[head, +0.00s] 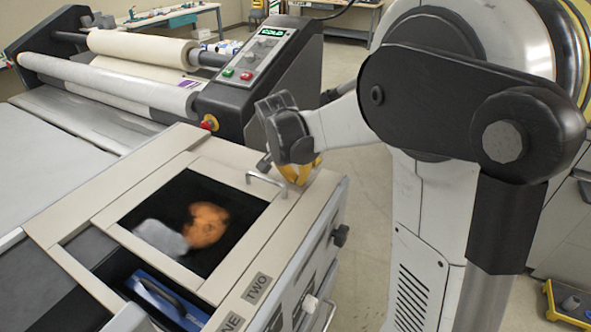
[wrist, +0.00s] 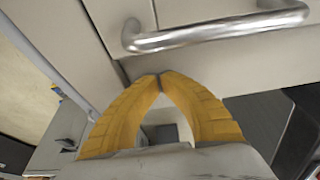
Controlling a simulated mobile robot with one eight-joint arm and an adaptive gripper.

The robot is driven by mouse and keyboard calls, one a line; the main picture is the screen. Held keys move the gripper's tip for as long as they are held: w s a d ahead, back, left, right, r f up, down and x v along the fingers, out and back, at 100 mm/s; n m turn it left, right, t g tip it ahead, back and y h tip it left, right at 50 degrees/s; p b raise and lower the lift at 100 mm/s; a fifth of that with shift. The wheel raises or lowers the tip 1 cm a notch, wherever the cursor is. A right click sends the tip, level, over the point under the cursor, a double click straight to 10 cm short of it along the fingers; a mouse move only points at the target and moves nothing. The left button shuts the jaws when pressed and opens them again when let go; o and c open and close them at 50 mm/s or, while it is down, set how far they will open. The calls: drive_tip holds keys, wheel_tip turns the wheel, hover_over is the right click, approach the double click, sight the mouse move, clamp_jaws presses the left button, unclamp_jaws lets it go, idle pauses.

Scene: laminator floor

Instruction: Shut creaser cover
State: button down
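The creaser cover (head: 108,217) is a beige frame around a dark glass window, lying flat on the long beige machine. A metal bar handle (head: 268,182) is on its right side; the handle (wrist: 215,30) crosses the top of the wrist view. My gripper (head: 297,172) is just right of the handle in the head view, apart from it. In the wrist view its yellow fingers (wrist: 160,78) meet at the tips with nothing between them. An open gap (head: 135,277) left of the cover shows a blue part inside.
Labels reading TWO (head: 258,289) and partly ONE are on the machine's front rim. A black knob (head: 340,235) sticks out from its side. The laminator with rolls and a control panel (head: 262,52) stands behind. Floor is clear between the machine and my body.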

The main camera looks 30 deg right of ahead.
sight(274, 206)
drive_tip(key=shift+s+a+r, duration=0.15)
drive_tip(key=shift+s+a, duration=0.65)
drive_tip(key=shift+a, duration=0.45)
drive_tip(key=shift+s+a, duration=0.15)
drive_tip(key=s+a, duration=0.1)
drive_tip(key=a, duration=0.1)
drive_tip(key=s+a, duration=0.3)
drive_tip(key=a, duration=0.2)
drive_tip(key=shift+s, duration=0.35)
drive_tip(key=shift+d, duration=0.1)
